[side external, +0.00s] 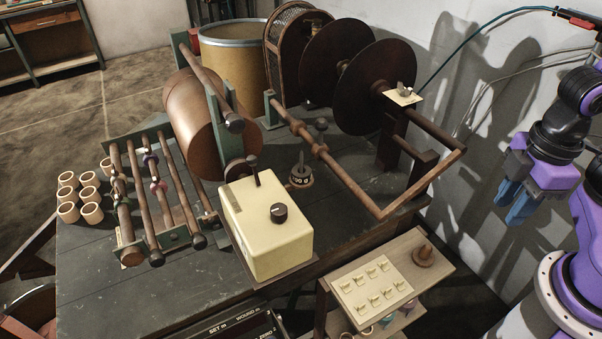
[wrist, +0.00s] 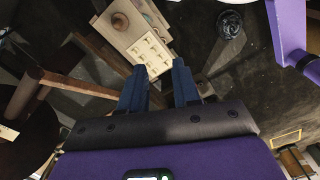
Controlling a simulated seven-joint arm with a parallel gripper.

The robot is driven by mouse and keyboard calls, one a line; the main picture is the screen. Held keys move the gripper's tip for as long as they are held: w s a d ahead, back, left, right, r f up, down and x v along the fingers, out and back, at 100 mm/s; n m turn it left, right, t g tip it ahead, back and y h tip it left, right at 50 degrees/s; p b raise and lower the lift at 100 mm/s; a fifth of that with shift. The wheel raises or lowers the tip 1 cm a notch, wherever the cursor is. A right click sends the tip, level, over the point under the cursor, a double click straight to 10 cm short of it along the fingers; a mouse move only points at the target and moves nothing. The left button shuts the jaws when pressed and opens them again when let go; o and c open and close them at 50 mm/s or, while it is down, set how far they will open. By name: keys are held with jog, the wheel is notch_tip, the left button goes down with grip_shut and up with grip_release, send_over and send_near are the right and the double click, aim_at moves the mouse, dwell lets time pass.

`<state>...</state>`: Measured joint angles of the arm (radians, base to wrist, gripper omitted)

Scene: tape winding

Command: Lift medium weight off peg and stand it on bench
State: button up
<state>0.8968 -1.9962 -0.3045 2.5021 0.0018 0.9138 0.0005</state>
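A small dark round piece with a pale lettered band (side external: 301,177) sits around a short upright post on the bench (side external: 110,285), behind the cream box. It may be the medium weight, but I cannot tell its size class. A brown round piece with a knob-like top (side external: 424,254) stands on the small wooden side shelf (side external: 436,237); it also shows in the wrist view (wrist: 120,21). My gripper (side external: 516,210) hangs at the right, well apart from the bench and shelf. In the wrist view its two blue fingers (wrist: 158,68) are apart with nothing between them.
A cream box with a dark knob (side external: 265,235) stands at the bench's front. A bent brown bar frame (side external: 425,185) reaches over the bench's right side, beside large dark discs (side external: 375,90). A switch panel (side external: 373,291) lies on the shelf. Pale cores (side external: 80,195) stand at left.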

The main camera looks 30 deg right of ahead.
jog(key=o, duration=0.8)
jog(key=shift+c, duration=0.2)
notch_tip(320, 180, up, 9)
jog(key=n, duration=0.2)
send_over(303, 172)
jog(key=f, duration=1.1)
jog(key=shift+w+d, duration=0.2)
jog(key=shift+w, duration=0.05)
jog(key=shift+s+a+f, duration=0.1)
jog(key=shift+f, duration=2.85)
